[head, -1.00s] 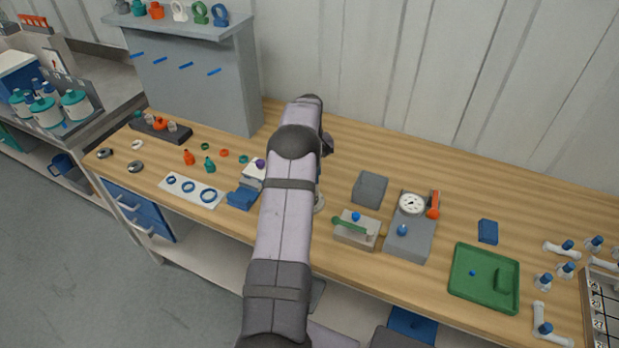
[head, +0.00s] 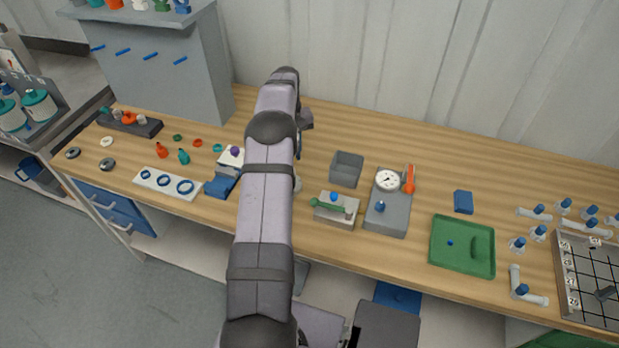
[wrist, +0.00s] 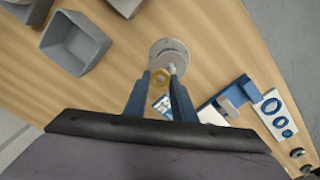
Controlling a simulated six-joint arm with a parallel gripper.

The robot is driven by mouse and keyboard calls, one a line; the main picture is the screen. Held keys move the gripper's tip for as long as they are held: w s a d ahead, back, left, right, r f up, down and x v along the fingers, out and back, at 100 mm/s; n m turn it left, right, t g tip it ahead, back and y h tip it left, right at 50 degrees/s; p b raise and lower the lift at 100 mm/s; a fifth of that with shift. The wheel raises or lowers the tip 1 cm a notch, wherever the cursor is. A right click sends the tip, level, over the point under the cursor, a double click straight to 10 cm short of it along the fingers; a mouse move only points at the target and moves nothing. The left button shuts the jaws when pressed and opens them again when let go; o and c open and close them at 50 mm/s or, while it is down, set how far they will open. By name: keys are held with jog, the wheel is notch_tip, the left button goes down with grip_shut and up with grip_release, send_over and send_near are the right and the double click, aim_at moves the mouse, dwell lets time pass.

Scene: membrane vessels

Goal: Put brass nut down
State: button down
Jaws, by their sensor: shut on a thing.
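My gripper (wrist: 159,75) shows in the wrist view with two blue fingers shut on the brass nut (wrist: 160,79), a small yellow-brown piece at the fingertips. A round silver base with a post (wrist: 169,54) appears just past the nut on the wooden bench. I cannot tell how high the nut is above the bench or whether it touches the base. In the head view my arm hides the nut and most of the gripper; part of the silver base (head: 297,184) shows beside the arm.
An open grey box (head: 346,169) stands right of the arm and shows in the wrist view (wrist: 75,44). Nearby are a clamp block (head: 337,209), a dial gauge unit (head: 388,207), a green tray (head: 462,246) and a blue-and-white fixture (head: 224,181). The bench behind the box is clear.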

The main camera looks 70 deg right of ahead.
jog(key=s+d+f+m+b, duration=0.1)
jog(key=s+d+m+b, duration=0.3)
jog(key=s+m, duration=0.15)
jog(key=m+b, duration=0.2)
jog(key=b, duration=0.2)
send_over(314, 180)
notch_tip(314, 180, down, 5)
jog(key=shift+s+f, duration=0.1)
jog(key=shift+f+p, duration=0.8)
jog(key=shift+f, duration=1.65)
jog(key=shift+f, duration=0.15)
jog(key=c, duration=1.9)
grip_release()
jog(key=shift+o, duration=0.8)
